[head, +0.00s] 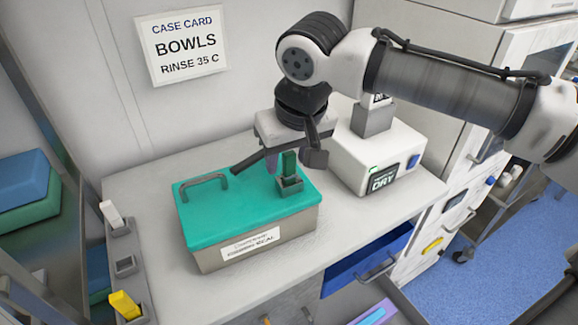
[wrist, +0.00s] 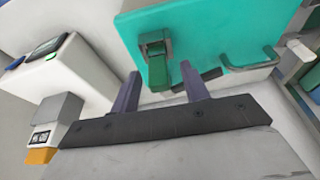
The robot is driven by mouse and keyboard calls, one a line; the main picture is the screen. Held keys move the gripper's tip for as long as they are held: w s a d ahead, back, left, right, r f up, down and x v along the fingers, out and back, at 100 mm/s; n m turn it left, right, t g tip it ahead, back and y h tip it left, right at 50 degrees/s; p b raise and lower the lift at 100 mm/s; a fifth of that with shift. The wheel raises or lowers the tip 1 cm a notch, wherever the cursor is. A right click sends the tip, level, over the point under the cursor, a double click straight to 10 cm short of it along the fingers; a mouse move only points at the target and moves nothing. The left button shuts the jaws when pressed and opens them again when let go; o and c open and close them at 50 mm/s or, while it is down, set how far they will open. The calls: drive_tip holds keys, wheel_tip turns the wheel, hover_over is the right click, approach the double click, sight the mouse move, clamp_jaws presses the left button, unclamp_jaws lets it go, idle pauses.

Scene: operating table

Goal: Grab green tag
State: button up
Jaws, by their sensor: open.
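The green tag (head: 289,163) stands upright in a small dark green holder (head: 289,184) on the teal lid (head: 235,212) of a box. In the wrist view the tag (wrist: 157,71) lies between the two finger ends in the picture, a little beyond them. My gripper (wrist: 160,70) is open and empty, just above and behind the lid in the head view. Its fingers do not visibly touch the tag. In the head view the gripper's own dark parts hide most of its fingers.
The lid has a grey handle (head: 205,185) to the left of the tag. A white device marked DRY (head: 375,155) stands to the right. A grey rack with a white tag (head: 111,213) and a yellow tag (head: 124,305) is at left. A blue drawer (head: 365,257) stands open below.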

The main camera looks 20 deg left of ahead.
drive_tip(key=shift+w+a+f, duration=0.15)
drive_tip(key=shift+f, duration=0.55)
clamp_jaws()
drive_tip(key=shift+r, duration=0.1)
